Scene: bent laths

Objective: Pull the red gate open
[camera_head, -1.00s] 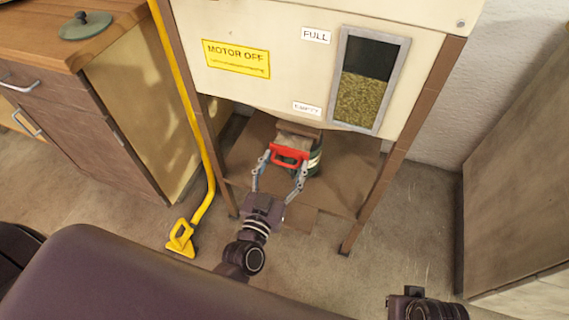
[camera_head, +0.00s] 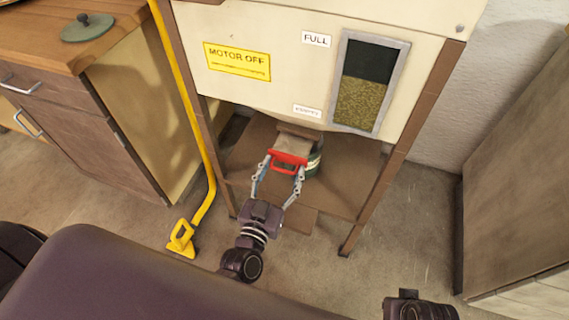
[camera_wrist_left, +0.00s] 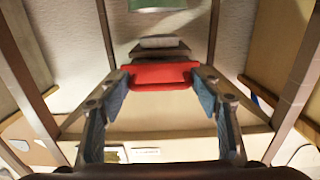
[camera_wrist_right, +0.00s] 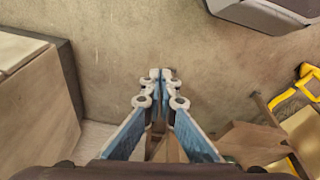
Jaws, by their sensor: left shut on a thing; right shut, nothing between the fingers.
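The red gate (camera_head: 288,158) is a red handle under the hopper (camera_head: 270,60), with a pale slide plate (camera_head: 293,145) reaching back from it. My left gripper (camera_head: 281,169) is shut on the red handle, one finger at each end. The left wrist view shows the same grip on the red bar (camera_wrist_left: 160,74), with the plate beyond it. My right gripper (camera_wrist_right: 161,80) is shut and empty in the right wrist view, above bare floor. In the head view only part of the right arm shows, at the bottom right.
The hopper's legs flank the gate. Floor at right is clear.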

